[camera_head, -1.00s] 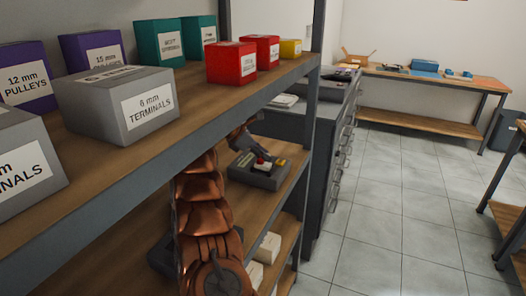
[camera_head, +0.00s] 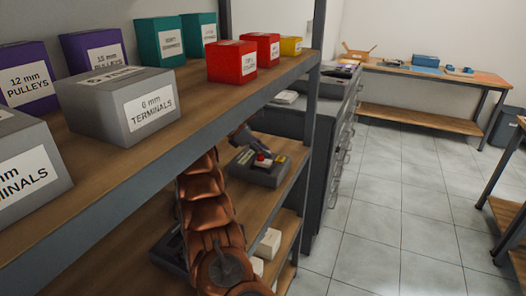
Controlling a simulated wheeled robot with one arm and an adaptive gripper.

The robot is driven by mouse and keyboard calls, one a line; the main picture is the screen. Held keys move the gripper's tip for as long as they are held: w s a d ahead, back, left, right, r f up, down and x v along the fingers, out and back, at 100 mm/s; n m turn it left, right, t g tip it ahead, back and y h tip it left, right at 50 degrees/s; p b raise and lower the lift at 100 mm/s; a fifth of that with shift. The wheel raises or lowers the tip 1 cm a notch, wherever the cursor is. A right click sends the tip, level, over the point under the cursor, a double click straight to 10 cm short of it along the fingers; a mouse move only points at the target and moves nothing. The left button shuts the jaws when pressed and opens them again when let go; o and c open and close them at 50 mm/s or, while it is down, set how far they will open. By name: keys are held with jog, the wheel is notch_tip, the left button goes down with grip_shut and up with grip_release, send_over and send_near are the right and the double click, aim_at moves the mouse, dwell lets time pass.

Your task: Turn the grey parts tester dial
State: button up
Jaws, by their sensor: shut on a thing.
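The grey parts tester (camera_head: 262,178) is a low dark grey box on the middle shelf, near the shelf's right end. A red part and a small yellow part show on its top. My gripper (camera_head: 262,154) reaches down to the tester from the upper left, with its fingers at the top face beside the red part. It is shut on the tester's dial, which is mostly hidden by the fingers. The dial's mark and angle are too small to read. My copper-coloured arm hides part of the shelf to the left.
The upper shelf (camera_head: 205,92) passes close above my arm and holds labelled grey, purple, teal, red and yellow boxes. A shelf upright (camera_head: 312,110) stands right of the tester. White boxes (camera_head: 268,243) sit lower down.

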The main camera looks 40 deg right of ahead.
jog(key=o, duration=0.9)
jog(key=shift+d, duration=0.1)
jog(key=shift+c, duration=0.2)
jog(key=shift+n+t+b, duration=0.4)
jog(key=shift+n+b, duration=0.1)
jog(key=shift+s+f+n+t+h+b, duration=0.15)
jog(key=shift+n+t+h+b, duration=0.35)
jog(key=shift+n+t+b, duration=1.45)
jog(key=shift+s+n+t+b, duration=0.2)
jog(key=shift+n+b, duration=0.75)
jog(key=shift+b, duration=1)
jog(key=shift+t, duration=0.25)
